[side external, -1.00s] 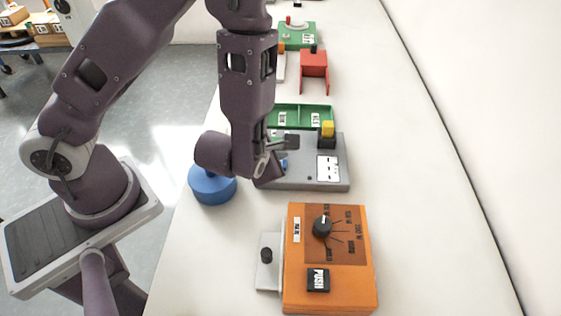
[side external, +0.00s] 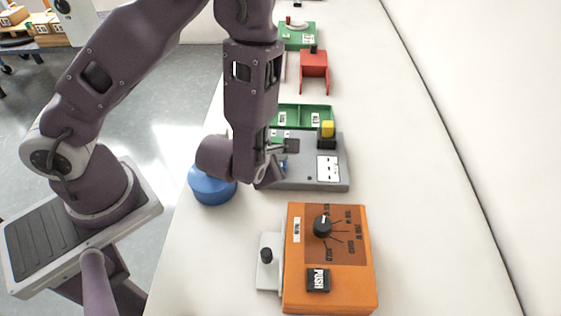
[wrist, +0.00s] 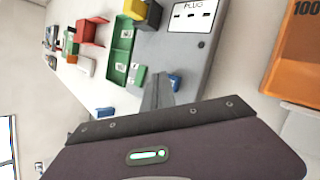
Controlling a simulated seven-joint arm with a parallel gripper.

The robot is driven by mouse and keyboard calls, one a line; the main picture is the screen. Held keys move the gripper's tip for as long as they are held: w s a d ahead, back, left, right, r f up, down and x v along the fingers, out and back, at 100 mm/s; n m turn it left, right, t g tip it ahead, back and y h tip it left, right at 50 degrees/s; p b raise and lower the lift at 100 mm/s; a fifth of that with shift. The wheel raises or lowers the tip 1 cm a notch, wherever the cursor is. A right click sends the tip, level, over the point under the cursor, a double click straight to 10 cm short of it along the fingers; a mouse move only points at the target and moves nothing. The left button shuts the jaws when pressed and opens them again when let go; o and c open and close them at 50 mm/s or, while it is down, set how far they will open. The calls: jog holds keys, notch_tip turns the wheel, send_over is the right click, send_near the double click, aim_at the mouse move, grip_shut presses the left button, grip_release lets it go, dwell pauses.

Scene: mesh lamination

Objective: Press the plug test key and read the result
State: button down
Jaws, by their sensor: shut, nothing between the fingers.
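The grey plug test station (side external: 310,183) stands mid-table, with a white plate (side external: 328,168) marked PLUG in the wrist view (wrist: 193,15). A yellow-topped black block (side external: 327,130) sits at its back. A small blue piece (wrist: 175,82), which may be the key, lies close beside my fingertips in the wrist view; contact cannot be told. A small green patch (wrist: 137,75) with pale marks shows on the station's other side; any result on it is too small to read. My gripper (side external: 280,148) is shut and empty, low over the station's left part.
A blue round container (side external: 212,188) is left of the station, partly behind my wrist. An orange box (side external: 352,283) with a dial and PUSH button stands in front. A green tray (side external: 303,114) and red stand (side external: 314,66) are behind. The table's right side is clear.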

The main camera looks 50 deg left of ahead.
jog(key=shift+f, duration=0.45)
dwell(0.5)
jog(key=shift+r, duration=0.85)
jog(key=shift+r, duration=0.1)
jog(key=shift+r, duration=2.45)
